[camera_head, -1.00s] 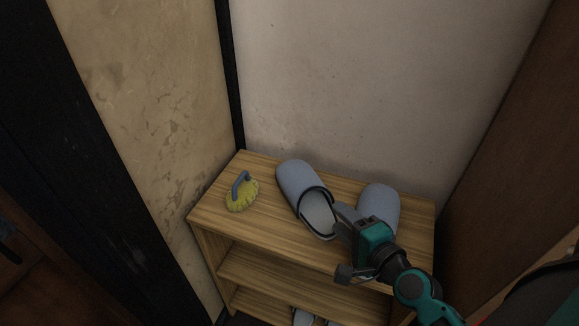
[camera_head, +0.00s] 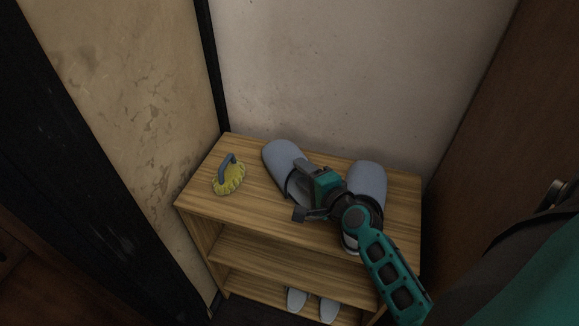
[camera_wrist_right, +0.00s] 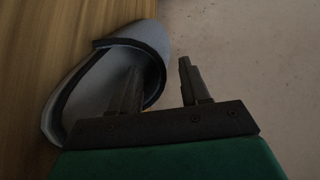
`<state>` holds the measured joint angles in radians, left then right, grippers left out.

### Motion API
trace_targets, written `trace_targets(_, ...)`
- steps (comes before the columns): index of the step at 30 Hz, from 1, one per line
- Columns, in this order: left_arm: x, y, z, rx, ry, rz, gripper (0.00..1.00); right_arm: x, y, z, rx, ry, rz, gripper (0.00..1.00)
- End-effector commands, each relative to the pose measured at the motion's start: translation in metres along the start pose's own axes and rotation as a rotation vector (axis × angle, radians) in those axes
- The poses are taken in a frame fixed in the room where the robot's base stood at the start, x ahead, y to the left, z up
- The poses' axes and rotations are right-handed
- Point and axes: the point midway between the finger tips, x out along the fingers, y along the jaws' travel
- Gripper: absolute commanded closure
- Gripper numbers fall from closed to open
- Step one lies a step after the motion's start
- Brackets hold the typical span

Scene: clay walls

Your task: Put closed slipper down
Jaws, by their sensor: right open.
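Two blue-grey closed slippers rest on the top board of a wooden shelf rack. The left closed slipper (camera_head: 280,157) lies with its toe toward the back wall; the right closed slipper (camera_head: 368,178) lies beside it, partly behind my arm. My right gripper (camera_head: 299,192) is open at the left slipper's opening and covers part of it. In the right wrist view, one finger of the gripper (camera_wrist_right: 161,68) overlaps the opening of the slipper (camera_wrist_right: 154,38) and the other is outside its edge. I cannot tell whether they touch. My left gripper is out of view.
A yellow scrubbing brush (camera_head: 230,180) with a blue handle lies on the left of the shelf rack (camera_head: 250,222). Pale slippers (camera_head: 297,299) stand at the bottom. Walls close in behind and left; a brown panel (camera_head: 470,130) stands right.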

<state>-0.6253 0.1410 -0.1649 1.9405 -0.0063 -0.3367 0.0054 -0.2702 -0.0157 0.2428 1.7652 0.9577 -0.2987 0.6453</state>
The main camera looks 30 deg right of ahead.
Motion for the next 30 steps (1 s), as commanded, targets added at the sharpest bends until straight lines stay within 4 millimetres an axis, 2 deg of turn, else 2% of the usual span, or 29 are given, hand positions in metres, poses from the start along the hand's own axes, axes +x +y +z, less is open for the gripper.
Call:
trace_targets(1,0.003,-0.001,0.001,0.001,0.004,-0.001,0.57,0.009,0.002,-0.002,0.000,0.000,-0.002,0.54)
trace_targets(6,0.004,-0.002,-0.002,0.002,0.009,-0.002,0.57,0.025,0.002,-0.001,0.000,0.001,0.000,0.54)
trace_targets(14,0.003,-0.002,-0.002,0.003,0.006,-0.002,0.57,0.027,0.002,-0.001,0.000,0.001,0.001,0.54)
trace_targets(28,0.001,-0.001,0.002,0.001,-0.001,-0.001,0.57,0.027,0.002,-0.001,0.000,0.000,0.001,0.98)
trace_targets(30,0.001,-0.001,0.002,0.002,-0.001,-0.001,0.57,0.027,0.002,-0.001,0.000,0.000,0.001,1.00)
